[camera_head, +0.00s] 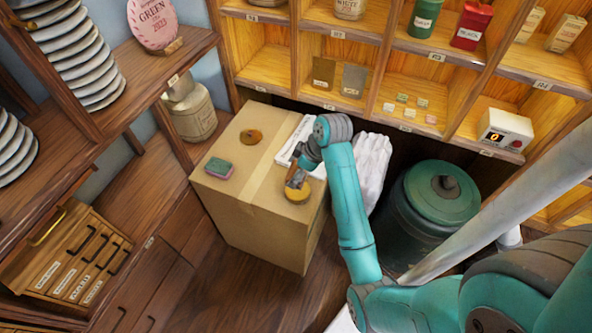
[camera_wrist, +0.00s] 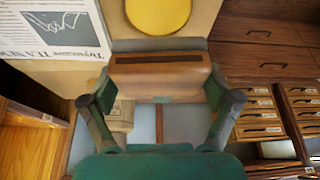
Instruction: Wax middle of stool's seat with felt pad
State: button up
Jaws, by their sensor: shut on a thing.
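My gripper (camera_head: 294,180) is over the near right part of a cardboard box's top (camera_head: 240,188). In the wrist view my gripper (camera_wrist: 160,88) is shut on a brown block (camera_wrist: 160,70) with a dark strip along it. Its underside is hidden, so I cannot tell if it is the felt pad. A round yellow disc (camera_wrist: 158,14) shows just beyond the block; in the head view the yellow disc (camera_head: 296,193) is right under my gripper. I cannot tell whether block and disc touch. I cannot make out a stool in either view.
A green and pink sponge (camera_head: 219,169) and a brown round piece (camera_head: 251,136) lie on the box top. A printed sheet (camera_head: 298,140) lies near my arm. White cloth (camera_head: 373,165) and a green drum (camera_head: 434,210) stand to the right. Wooden shelves surround the box.

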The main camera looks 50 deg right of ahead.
jog(key=shift+s+f, duration=0.15)
jog(key=shift+f, duration=0.05)
jog(key=shift+d+f, duration=0.1)
jog(key=shift+f, duration=2.7)
jog(key=shift+f, duration=0.4)
jog(key=shift+r, duration=3.55)
